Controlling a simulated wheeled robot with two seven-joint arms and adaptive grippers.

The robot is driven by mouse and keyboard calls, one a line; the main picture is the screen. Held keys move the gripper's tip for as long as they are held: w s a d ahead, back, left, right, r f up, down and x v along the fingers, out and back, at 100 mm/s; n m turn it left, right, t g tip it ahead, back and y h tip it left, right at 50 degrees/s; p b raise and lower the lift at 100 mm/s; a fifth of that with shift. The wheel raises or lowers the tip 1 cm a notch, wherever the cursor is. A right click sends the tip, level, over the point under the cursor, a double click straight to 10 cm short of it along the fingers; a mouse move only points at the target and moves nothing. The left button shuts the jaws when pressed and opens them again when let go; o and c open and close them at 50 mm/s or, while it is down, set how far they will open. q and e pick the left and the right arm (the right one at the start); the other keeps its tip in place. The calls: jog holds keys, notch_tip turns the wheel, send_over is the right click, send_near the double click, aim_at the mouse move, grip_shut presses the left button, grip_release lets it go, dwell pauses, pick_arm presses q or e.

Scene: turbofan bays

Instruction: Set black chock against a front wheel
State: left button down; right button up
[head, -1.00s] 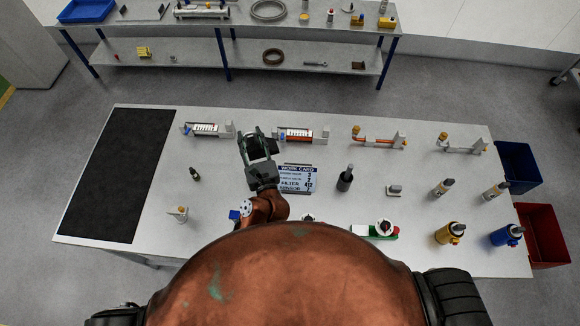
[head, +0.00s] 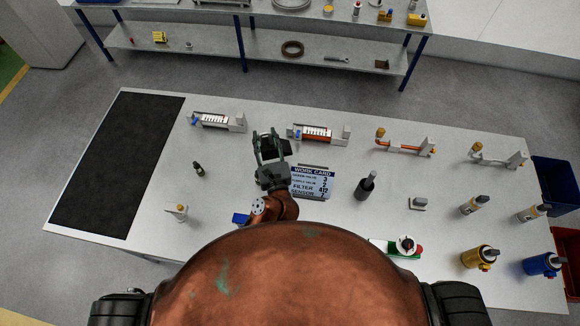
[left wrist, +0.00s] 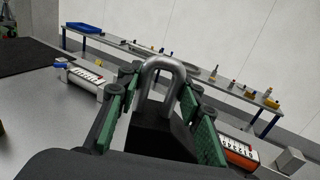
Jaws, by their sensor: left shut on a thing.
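My left gripper (head: 271,137) is shut on the black chock (head: 276,148), above the workbench. In the left wrist view the chock (left wrist: 160,138) is a black block with a grey metal loop handle (left wrist: 163,75). It sits between the green-padded fingers of the gripper (left wrist: 160,100). The fingers hide part of its sides. No wheel that I can identify as a front wheel of a vehicle shows in these frames. My right gripper is not in view.
The workbench (head: 245,218) carries a black mat (head: 115,165), a work card (head: 313,183), several fixtures and several bottle-like tools. A shelf table (head: 215,52) stands beyond an open floor strip. A blue bin (head: 556,185) and a red bin (head: 570,255) stand at the right.

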aim_at(269, 158)
pick_arm(q)
jog(key=shift+f+b, duration=0.55)
jog(key=shift+f, duration=3.45)
jog(key=shift+f, duration=0.15)
jog(key=c, duration=1.8)
grip_release()
jog(key=shift+f, duration=0.15)
jog(key=o, duration=0.4)
jog(key=shift+o, duration=0.2)
